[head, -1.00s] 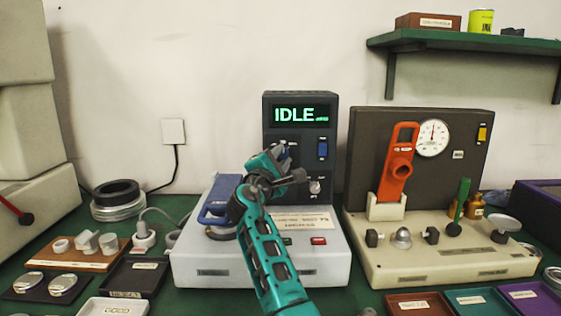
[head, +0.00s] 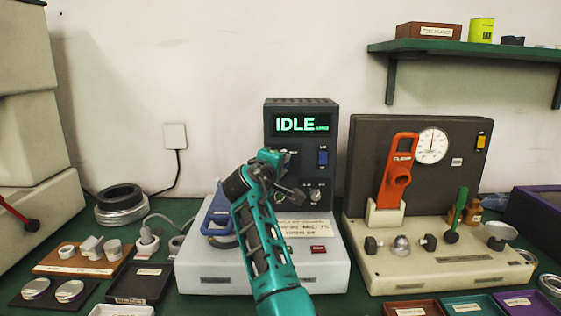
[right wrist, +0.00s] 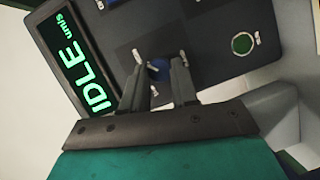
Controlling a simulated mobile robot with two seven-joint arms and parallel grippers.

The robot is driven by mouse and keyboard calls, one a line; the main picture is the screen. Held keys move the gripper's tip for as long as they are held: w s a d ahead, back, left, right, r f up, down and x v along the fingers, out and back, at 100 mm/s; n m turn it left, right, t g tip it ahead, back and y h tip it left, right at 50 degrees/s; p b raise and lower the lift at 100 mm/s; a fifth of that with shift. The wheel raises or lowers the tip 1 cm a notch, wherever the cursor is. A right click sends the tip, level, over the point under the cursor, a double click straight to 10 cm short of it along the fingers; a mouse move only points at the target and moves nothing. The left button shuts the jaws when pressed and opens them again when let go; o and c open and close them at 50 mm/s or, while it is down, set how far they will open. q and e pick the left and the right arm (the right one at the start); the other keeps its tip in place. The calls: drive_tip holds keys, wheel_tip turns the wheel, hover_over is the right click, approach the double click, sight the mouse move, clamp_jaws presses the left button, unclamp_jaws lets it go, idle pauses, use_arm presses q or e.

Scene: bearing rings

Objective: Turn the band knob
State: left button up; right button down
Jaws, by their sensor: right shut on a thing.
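The dark instrument (head: 299,111) stands upright at the back of a white base, and its screen (head: 302,123) reads IDLE in green. My right gripper (head: 281,157) is at the left part of the instrument's front panel, below the screen. In the right wrist view, the two fingers of my right gripper (right wrist: 160,75) are shut on the band knob (right wrist: 157,70), a small bluish-dark knob mostly hidden between them. In the head view my gripper hides the knob. My left gripper is not in view.
A green button (right wrist: 241,43) and a silver knob (head: 315,196) are lower on the panel, near my arm. A blue switch (head: 323,157) is to the right. A blue-handled piece (head: 217,218) stands left of my arm. A gauge unit (head: 460,205) stands further right.

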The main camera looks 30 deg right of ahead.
drive_tip(key=shift+m, duration=0.3)
idle(0.4)
drive_tip(key=c, duration=0.9)
unclamp_jaws()
drive_tip(key=shift+o, duration=0.2)
drive_tip(key=v, duration=1.3)
drive_tip(key=shift+r, duration=0.2)
